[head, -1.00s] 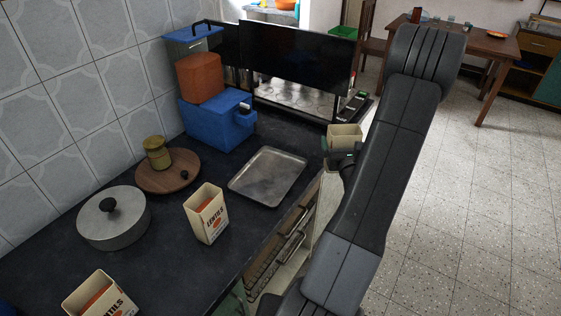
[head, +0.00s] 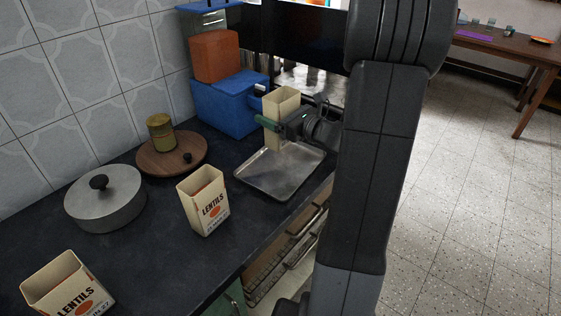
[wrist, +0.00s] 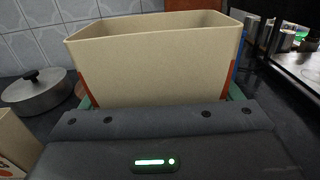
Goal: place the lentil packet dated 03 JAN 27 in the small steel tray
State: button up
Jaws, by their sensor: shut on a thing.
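My gripper (head: 277,127) is shut on a cream lentil packet (head: 282,100), held upright over the back part of the small steel tray (head: 280,178). I cannot tell whether its base touches the tray. The packet fills the middle of the wrist view (wrist: 155,62), open top up; its date is not visible. A second lentil packet (head: 203,203) stands on the counter left of the tray. A third lentil packet (head: 66,288) stands at the front left. Their printed dates are too small to read surely.
A lidded steel pot (head: 105,202) and a round wooden board (head: 150,168) with a brass-coloured tin (head: 160,133) stand left. Blue boxes (head: 228,105) with an orange-brown block (head: 214,56) stand behind the tray. The dark counter (head: 150,255) is clear in front.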

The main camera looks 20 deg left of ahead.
aim_at(277, 140)
notch_tip(277, 140, down, 9)
jog(key=shift+f+b, duration=0.15)
jog(key=shift+b, duration=0.3)
jog(key=shift+f, duration=0.2)
jog(key=o, duration=1.1)
jog(key=shift+r, duration=0.2)
jog(key=v, duration=1.2)
